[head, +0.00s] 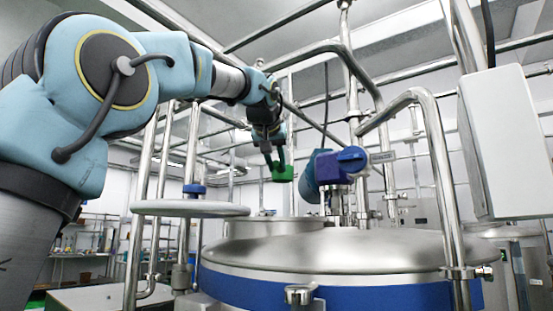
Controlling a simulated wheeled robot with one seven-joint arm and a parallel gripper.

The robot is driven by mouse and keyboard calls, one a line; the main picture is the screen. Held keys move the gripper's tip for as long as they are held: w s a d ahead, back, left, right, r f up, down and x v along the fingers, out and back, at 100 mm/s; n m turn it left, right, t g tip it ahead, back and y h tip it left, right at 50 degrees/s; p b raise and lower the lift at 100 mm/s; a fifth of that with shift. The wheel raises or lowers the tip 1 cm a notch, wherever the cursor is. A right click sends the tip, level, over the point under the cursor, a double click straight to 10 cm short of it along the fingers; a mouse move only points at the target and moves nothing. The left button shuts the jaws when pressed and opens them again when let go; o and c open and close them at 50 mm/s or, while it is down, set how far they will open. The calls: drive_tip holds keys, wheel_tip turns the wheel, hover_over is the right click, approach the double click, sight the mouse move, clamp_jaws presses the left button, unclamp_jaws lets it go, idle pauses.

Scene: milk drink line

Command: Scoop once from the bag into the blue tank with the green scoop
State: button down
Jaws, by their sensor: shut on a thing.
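My gripper (272,150) hangs down from the end of my arm at the picture's middle. It is shut on the green scoop (283,173), which hangs below it. The tank (350,296) has a blue band and a domed steel top and fills the lower middle. The scoop is above a short round collar (262,229) on the left of the tank's top, apart from it. The scoop's bowl contents cannot be seen from here. The bag is not visible in this view.
A pale round disc (190,208) stands level just left of the collar. A blue motor-like unit (335,166) and steel pipes rise right of the scoop. A bent steel pipe (436,150) and a white box (520,142) stand farther right.

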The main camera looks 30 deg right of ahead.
drive_tip(key=shift+w+a+f+n+g+h+b, duration=0.15)
drive_tip(key=shift+f+n+g+h+b, duration=0.3)
drive_tip(key=shift+f+n+h+b, duration=0.75)
drive_tip(key=shift+w+a+f+n+g+h+b, duration=0.15)
drive_tip(key=shift+f+n+g+h+b, duration=0.4)
drive_tip(key=shift+n+h+b, duration=1.25)
drive_tip(key=shift+a+f+n+g+h+b, duration=0.15)
drive_tip(key=shift+f+n+g+h+b, duration=0.45)
drive_tip(key=shift+n+b, duration=1.75)
drive_tip(key=shift+f+h+b, duration=0.3)
drive_tip(key=shift+h+b, duration=0.1)
drive_tip(key=shift+b, duration=0.7)
drive_tip(key=n+b, duration=0.1)
drive_tip(key=h+b, duration=0.1)
drive_tip(key=b, duration=0.1)
drive_tip(key=shift+f+n+t, duration=0.2)
drive_tip(key=shift+n+t, duration=0.15)
drive_tip(key=shift+t, duration=0.05)
drive_tip(key=shift+f+n+b, duration=0.1)
drive_tip(key=shift+n+b, duration=0.4)
drive_tip(key=shift+b, duration=0.15)
drive_tip(key=shift+f+n+h+b, duration=0.1)
drive_tip(key=shift+n+h+b, duration=0.35)
drive_tip(key=shift+b, duration=0.2)
drive_tip(key=shift+n+t+b, duration=0.45)
drive_tip(key=shift+n+t, duration=0.05)
drive_tip(key=shift+n, duration=0.05)
